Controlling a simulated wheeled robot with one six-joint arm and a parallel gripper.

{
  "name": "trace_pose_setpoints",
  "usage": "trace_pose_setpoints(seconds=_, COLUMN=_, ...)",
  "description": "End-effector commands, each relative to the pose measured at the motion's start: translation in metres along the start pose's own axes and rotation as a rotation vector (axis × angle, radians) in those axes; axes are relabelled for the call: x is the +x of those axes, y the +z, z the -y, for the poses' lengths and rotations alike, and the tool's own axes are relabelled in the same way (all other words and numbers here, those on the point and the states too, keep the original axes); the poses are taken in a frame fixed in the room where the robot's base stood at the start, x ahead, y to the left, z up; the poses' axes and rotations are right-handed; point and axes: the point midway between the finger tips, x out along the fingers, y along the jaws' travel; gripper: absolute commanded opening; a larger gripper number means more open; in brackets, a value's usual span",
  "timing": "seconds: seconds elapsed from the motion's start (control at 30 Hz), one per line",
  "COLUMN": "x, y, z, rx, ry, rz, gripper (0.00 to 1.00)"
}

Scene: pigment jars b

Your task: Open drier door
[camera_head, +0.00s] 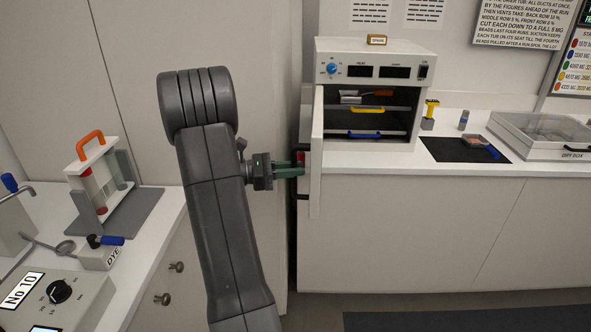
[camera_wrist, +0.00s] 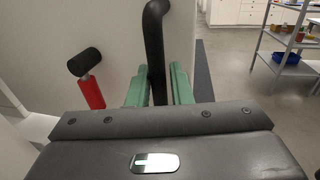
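The drier (camera_head: 375,52) is a white box on the back counter, with its front opening uncovered and shelves showing inside. Its white door (camera_head: 317,155) stands swung out from the left side, seen nearly edge-on. My gripper (camera_head: 298,170) is at the outer face of the door, at the left. In the wrist view my green fingers (camera_wrist: 159,88) lie on both sides of the black door handle (camera_wrist: 155,40), close against it, and look shut on it. The lower part of the handle is hidden behind the gripper body.
A red post with a black cap (camera_wrist: 91,90) sticks out left of the handle. A dark mat (camera_head: 450,150) and a clear-lidded box (camera_head: 550,135) are right of the drier. A rack with a red tube (camera_head: 95,185) stands on the left counter. A shelf unit (camera_wrist: 285,45) stands beyond open floor.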

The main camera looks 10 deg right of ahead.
Motion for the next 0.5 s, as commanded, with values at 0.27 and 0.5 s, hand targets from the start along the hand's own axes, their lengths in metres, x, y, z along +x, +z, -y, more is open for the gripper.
trace_pose_setpoints(seconds=0.27, x=-0.058, y=-0.002, z=-0.001, rx=0.001, ry=0.008, rz=0.0, gripper=0.19)
trace_pose_setpoints(seconds=0.5, x=-0.107, y=-0.002, z=0.0, rx=-0.001, ry=0.005, rz=0.0, gripper=0.19)
